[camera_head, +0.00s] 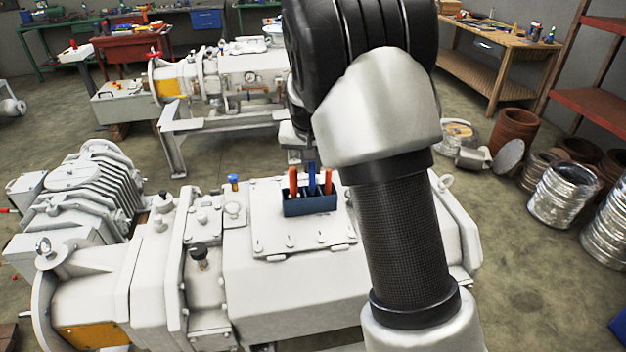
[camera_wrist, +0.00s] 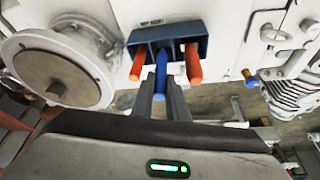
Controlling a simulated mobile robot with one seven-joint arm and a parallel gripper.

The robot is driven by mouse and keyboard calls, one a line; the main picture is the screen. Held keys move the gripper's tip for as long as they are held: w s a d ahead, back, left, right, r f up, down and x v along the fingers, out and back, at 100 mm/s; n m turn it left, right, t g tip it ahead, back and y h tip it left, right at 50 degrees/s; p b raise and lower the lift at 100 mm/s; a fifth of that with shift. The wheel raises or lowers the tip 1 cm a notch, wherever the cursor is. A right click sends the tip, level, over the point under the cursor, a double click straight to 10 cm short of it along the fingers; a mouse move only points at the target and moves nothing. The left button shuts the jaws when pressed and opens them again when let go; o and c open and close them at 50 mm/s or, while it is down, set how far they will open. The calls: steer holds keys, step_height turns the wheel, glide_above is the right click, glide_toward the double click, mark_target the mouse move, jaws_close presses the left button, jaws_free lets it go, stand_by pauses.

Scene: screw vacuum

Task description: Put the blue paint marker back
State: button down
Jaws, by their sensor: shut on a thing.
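The blue paint marker (camera_wrist: 162,68) is between the two fingers of my gripper (camera_wrist: 161,95) in the wrist view, and the fingers are shut on it. In the head view the blue marker (camera_head: 312,181) stands about upright in the middle of the dark blue holder (camera_head: 310,207), between two orange-red markers (camera_head: 294,182). Its far end meets the holder (camera_wrist: 190,47) in the wrist view; how deep it sits I cannot tell. My arm hides most of my gripper in the head view.
The holder sits on a bolted plate (camera_head: 265,238) atop the white pump (camera_head: 290,295). A small blue-topped fitting (camera_head: 233,182) and a black knob (camera_head: 199,254) stick up to its left. A round white flange (camera_wrist: 58,68) is close by in the wrist view.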

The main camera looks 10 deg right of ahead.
mark_target(312, 173)
steer(key=shift+f, duration=1.85)
steer(key=shift+f, duration=0.1)
steer(key=shift+f, duration=0.15)
steer(key=c, duration=2)
jaws_free()
